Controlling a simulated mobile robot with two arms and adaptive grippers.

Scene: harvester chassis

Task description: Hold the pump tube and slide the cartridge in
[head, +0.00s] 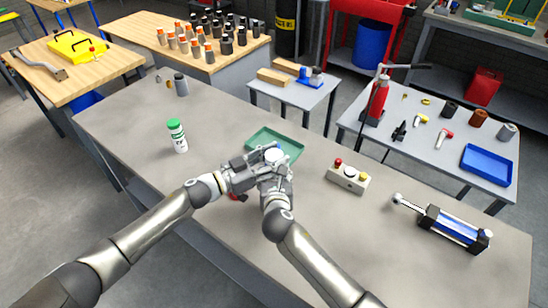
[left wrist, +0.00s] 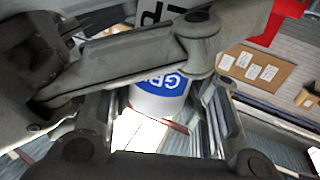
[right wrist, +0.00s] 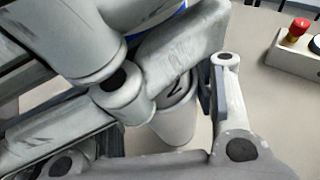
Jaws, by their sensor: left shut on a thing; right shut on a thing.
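The fingers hide much of the cartridge.
A green tray (head: 290,148) lies just behind my grippers. A white bottle with a green cap (head: 178,137) stands to the left. A button box (head: 347,178) and a blue cylinder (head: 455,226) lie to the right. A blue tray (head: 487,165) is on the back right table.

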